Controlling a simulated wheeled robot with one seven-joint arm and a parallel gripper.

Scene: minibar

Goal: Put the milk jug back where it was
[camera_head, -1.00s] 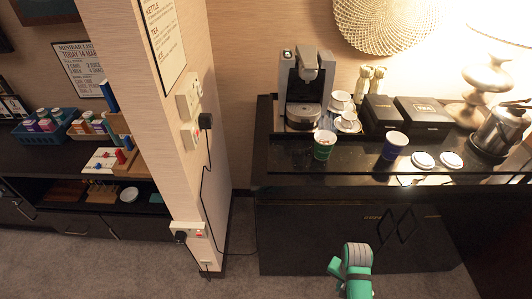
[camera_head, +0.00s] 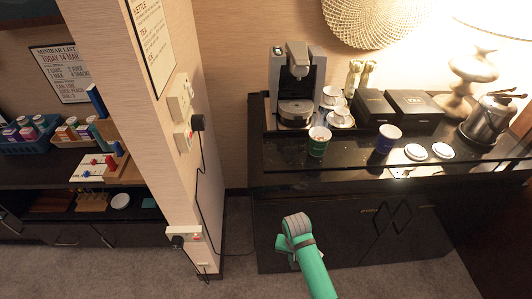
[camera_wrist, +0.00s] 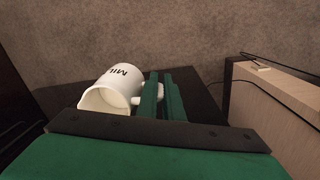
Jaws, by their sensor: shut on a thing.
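The milk jug (camera_wrist: 112,88) is white, with the dark letters "MIL" showing on its side. In the wrist view its open mouth faces the lower left, and the inside that shows is pale. My gripper (camera_wrist: 165,92) has its green fingers shut on the jug's handle, at the jug's right side. In the head view part of my green arm (camera_head: 312,268) shows in front of the dark cabinet. The jug and the fingers cannot be made out there.
The dark counter (camera_head: 350,179) holds a coffee machine (camera_head: 296,90), a green cup (camera_head: 318,142), a blue cup (camera_head: 387,140), black boxes (camera_head: 413,103), a kettle (camera_head: 487,122) and white lids. A pillar (camera_head: 170,130) with sockets and a hanging cord stands left of it.

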